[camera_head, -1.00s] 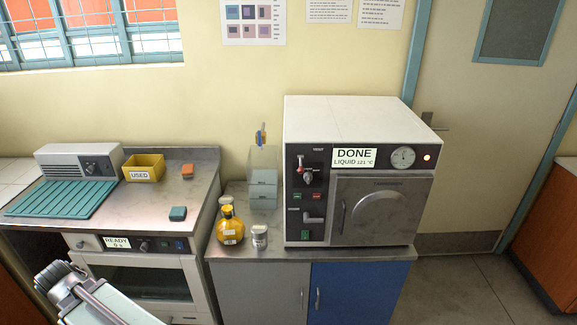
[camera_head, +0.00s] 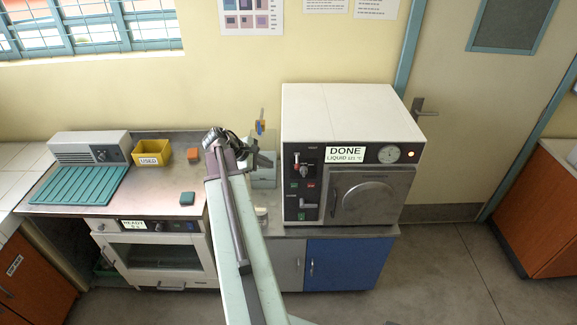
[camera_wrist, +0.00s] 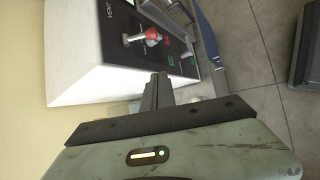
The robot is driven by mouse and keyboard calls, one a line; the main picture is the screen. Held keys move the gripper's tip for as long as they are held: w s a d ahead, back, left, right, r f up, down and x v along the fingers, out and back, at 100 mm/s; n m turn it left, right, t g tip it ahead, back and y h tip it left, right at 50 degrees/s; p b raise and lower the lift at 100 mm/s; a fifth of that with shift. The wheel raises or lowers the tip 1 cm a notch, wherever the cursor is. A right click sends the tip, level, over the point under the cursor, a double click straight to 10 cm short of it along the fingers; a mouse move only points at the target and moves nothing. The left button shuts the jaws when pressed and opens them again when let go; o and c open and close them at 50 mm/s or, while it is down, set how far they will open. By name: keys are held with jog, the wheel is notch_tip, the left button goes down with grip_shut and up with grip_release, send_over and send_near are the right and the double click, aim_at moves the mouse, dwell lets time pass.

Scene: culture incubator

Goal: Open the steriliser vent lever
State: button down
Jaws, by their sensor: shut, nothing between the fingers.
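The steriliser (camera_head: 350,108) is a white box with a dark front panel, a "DONE LIQUID 121 °C" display and a closed round-centred door. Its vent lever (camera_head: 301,170), red with a metal part, sits at the panel's upper left under the label "VENT". In the wrist view the lever (camera_wrist: 143,38) shows beyond the fingers, sideways in the picture. My gripper (camera_head: 265,160) is just left of the steriliser's front panel, apart from the lever. In the wrist view my gripper (camera_wrist: 157,90) has its fingers together, with nothing between them.
My arm hides part of the counter left of the steriliser, including the bottles there. A yellow "USED" bin (camera_head: 151,152), an orange block (camera_head: 193,154) and a teal block (camera_head: 187,198) stand on the left bench. Open floor (camera_head: 450,270) lies at the right.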

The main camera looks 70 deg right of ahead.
aim_at(297, 162)
jog(key=f+b+x, duration=0.1)
jog(key=b+x, duration=0.7)
jog(key=x, duration=0.2)
jog(key=s+r+p, duration=0.1)
jog(key=r+p, duration=0.1)
jog(key=s+r+p, duration=0.1)
jog(key=shift+s+a+r+p, duration=0.35)
jog(key=shift+a+p, duration=0.05)
